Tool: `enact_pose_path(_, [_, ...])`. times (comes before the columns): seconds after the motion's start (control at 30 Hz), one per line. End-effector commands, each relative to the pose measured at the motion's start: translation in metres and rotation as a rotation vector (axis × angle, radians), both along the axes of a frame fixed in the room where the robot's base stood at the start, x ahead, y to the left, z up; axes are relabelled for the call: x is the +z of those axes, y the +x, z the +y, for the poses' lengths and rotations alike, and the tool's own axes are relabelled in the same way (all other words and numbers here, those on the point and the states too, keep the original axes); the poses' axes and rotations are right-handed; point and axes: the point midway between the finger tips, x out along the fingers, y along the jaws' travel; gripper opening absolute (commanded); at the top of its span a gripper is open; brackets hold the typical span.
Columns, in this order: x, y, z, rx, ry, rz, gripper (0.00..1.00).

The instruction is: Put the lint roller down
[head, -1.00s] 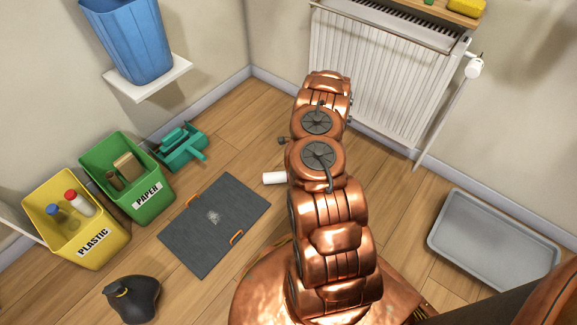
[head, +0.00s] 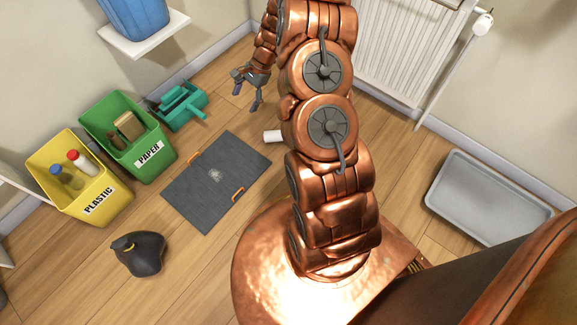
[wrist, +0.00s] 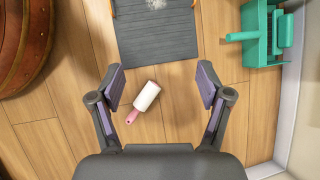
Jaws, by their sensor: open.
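The lint roller has a white roll and a pink handle. In the wrist view the lint roller (wrist: 147,96) lies on the wooden floor just off the edge of the grey mat, seen between my fingers and well below them. In the head view only the white roll of the lint roller (head: 272,136) shows beside my arm; the handle is hidden. My gripper (head: 247,98) is open and empty above the floor. Both spread fingers of my gripper (wrist: 160,82) show in the wrist view, apart from the roller.
The grey mat (head: 215,180) with orange handles lies left of my arm. A green dustpan set (head: 178,108), green paper bin (head: 128,140) and yellow plastic bin (head: 80,185) stand left. A dark rounded object (head: 140,254) is at front left. A grey tray (head: 487,198) lies right.

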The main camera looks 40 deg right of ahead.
Motion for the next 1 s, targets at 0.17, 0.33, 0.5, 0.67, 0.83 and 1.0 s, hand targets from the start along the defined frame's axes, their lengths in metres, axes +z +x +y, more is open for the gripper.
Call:
enact_pose_path(0.17, [0.053,-0.019,0.045,0.188,-0.002,-0.037,0.77])
enact_pose_path(0.33, [0.096,-0.045,0.08,0.361,-0.017,-0.068,0.77])
enact_pose_path(0.5, [0.133,-0.079,0.109,0.529,-0.032,-0.088,0.77])
enact_pose_path(0.67, [0.164,-0.116,0.13,0.682,-0.056,-0.103,0.77])
enact_pose_path(0.83, [0.19,-0.161,0.146,0.837,-0.081,-0.107,0.77])
enact_pose_path(1.0, [0.212,-0.207,0.154,0.983,-0.111,-0.106,0.77])
